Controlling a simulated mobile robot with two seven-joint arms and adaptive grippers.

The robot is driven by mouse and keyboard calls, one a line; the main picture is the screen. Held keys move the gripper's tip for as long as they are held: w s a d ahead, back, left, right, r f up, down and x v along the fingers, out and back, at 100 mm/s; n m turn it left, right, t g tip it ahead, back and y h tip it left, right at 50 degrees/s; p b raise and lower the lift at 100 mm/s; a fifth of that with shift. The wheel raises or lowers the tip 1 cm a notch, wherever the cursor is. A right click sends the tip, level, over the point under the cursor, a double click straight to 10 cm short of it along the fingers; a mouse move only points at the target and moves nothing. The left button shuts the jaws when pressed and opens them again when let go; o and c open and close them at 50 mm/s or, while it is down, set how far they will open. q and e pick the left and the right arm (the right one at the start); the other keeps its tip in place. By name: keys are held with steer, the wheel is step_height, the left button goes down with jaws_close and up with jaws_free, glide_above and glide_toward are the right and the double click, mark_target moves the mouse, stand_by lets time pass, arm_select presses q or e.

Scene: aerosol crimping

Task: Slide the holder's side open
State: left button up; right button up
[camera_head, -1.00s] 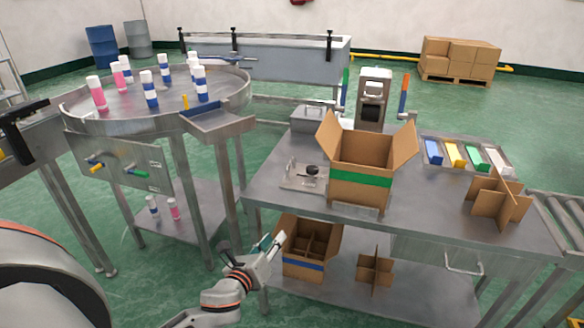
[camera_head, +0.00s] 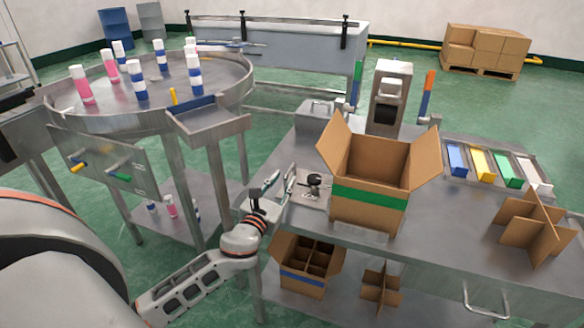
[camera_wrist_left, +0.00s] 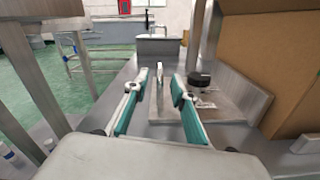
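The holder (camera_wrist_left: 228,98) is a small metal fixture on the steel table with a black round part (camera_wrist_left: 199,80) on it. It also shows in the head view (camera_head: 319,203), left of the open carton. A thin upright metal piece (camera_wrist_left: 159,76) stands at its left, seemingly the holder's side. My left gripper (camera_head: 281,181) is at the table's left end, just left of the holder. In the wrist view its teal-padded fingers (camera_wrist_left: 156,92) are open, with the upright piece showing between their tips; contact cannot be told. My right gripper is not in view.
An open carton with a green band (camera_head: 369,196) stands close right of the holder. A lidded metal box (camera_head: 315,115) and a press (camera_head: 390,95) stand behind. A round table with cans (camera_head: 150,118) is at the left.

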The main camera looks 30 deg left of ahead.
mark_target(287, 174)
arm_select(q)
steer(key=x, duration=0.5)
steer(key=shift+f, duration=0.1)
steer(key=shift+w+a+b, duration=0.1)
steer(key=shift+w+b, duration=0.2)
steer(key=shift+w, duration=0.3)
jaws_close()
steer(key=shift+a, duration=0.1)
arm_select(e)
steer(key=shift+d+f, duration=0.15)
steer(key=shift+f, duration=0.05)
